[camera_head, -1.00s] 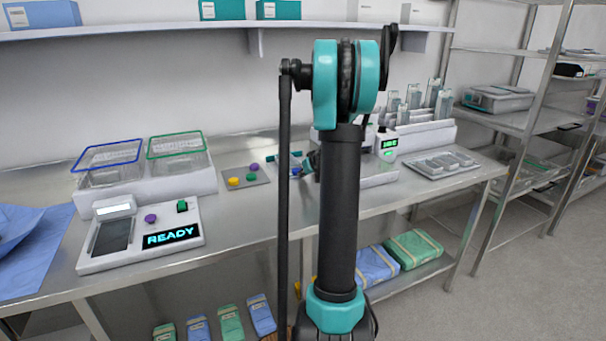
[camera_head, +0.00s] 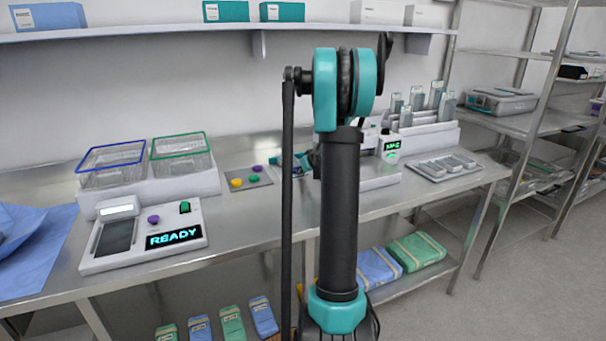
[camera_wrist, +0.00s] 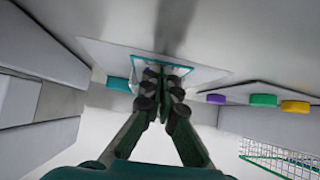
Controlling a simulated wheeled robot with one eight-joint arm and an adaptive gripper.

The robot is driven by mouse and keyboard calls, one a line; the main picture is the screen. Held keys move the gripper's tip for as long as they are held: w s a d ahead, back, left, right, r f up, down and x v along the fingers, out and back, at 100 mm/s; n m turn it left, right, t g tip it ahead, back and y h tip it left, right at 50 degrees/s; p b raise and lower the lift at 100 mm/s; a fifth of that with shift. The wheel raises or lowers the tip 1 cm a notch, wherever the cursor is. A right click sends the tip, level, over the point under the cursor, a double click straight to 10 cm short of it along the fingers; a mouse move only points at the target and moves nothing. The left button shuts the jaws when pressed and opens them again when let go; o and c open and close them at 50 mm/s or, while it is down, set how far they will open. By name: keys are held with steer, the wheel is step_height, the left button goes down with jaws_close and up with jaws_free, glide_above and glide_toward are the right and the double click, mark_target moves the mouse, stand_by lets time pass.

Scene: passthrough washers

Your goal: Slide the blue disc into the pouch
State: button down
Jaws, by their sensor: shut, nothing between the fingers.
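My gripper (camera_wrist: 160,78) is shut with nothing visible between its fingers. In the wrist view its dark fingertips are over or against a pale pouch (camera_wrist: 207,76) with a teal edge. In the head view the gripper area (camera_head: 306,164) is small and partly hidden behind my arm. I cannot make out the blue disc for certain; the fingers cover the middle of the pouch. Purple (camera_wrist: 216,98), green (camera_wrist: 263,100) and yellow (camera_wrist: 295,106) discs sit on a grey plate to the right in the wrist view.
In the head view, two wire-rimmed bins (camera_head: 112,165) and a device reading READY (camera_head: 145,238) stand left of the plate (camera_head: 262,180). A white unit with a green display (camera_head: 392,146) and a grey tray (camera_head: 445,166) are on the right. A shelf (camera_head: 180,28) runs above.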

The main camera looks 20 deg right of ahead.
steer(key=shift+w+a, duration=0.15)
steer(key=shift+w, duration=1.05)
steer(key=shift+s+f+v, duration=0.1)
steer(key=shift+f+v, duration=0.05)
steer(key=shift+v, duration=0.85)
steer(key=shift+s+f+v, duration=0.1)
steer(key=shift+v, duration=0.85)
steer(key=shift+s+f+v, duration=0.1)
steer(key=shift+f+v, duration=0.05)
steer(key=shift+v, duration=0.85)
